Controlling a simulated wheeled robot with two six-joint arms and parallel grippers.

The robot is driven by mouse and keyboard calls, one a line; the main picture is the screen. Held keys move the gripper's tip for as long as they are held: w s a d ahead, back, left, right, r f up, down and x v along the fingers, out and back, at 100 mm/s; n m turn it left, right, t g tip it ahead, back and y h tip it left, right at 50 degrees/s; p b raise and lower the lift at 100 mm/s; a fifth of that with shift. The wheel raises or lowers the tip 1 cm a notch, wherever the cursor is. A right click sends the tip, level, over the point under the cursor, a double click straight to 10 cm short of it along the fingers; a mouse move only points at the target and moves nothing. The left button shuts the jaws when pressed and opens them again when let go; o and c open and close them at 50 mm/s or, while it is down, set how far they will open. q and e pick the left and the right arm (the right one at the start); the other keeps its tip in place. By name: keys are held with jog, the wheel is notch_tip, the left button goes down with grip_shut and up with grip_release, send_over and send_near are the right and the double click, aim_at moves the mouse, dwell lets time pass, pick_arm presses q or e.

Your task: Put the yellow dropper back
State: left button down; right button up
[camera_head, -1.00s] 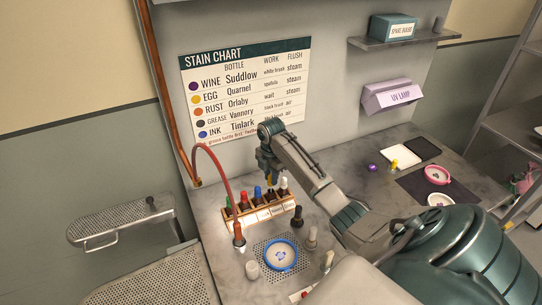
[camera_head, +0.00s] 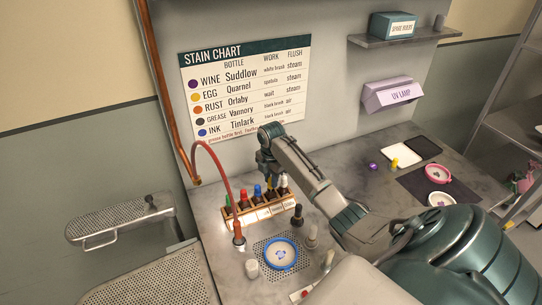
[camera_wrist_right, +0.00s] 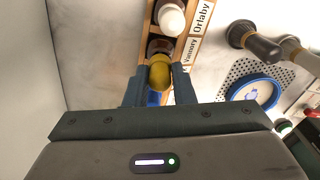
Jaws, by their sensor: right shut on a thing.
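The yellow dropper (camera_head: 269,185) is held in my right gripper (camera_head: 267,176) at the rear of the wooden bottle rack (camera_head: 263,218). In the right wrist view the yellow bulb (camera_wrist_right: 159,73) sits between the two blue-grey fingers (camera_wrist_right: 158,88), which are shut on it. It is in line with the rack's row, next to a dark slot by the Vannory label (camera_wrist_right: 190,50). The dropper's lower part is hidden, so I cannot tell how deep it is in the rack. My left gripper is not in view.
A red hose (camera_head: 215,152) arches at the left. A stain chart (camera_head: 246,90) hangs behind.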

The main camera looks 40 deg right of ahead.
jog(key=shift+f, duration=0.1)
dwell(0.3)
jog(key=shift+f, duration=0.45)
jog(key=o, duration=1)
jog(key=shift+r, duration=0.1)
jog(key=shift+r+p, duration=0.7)
jog(key=shift+r, duration=2.95)
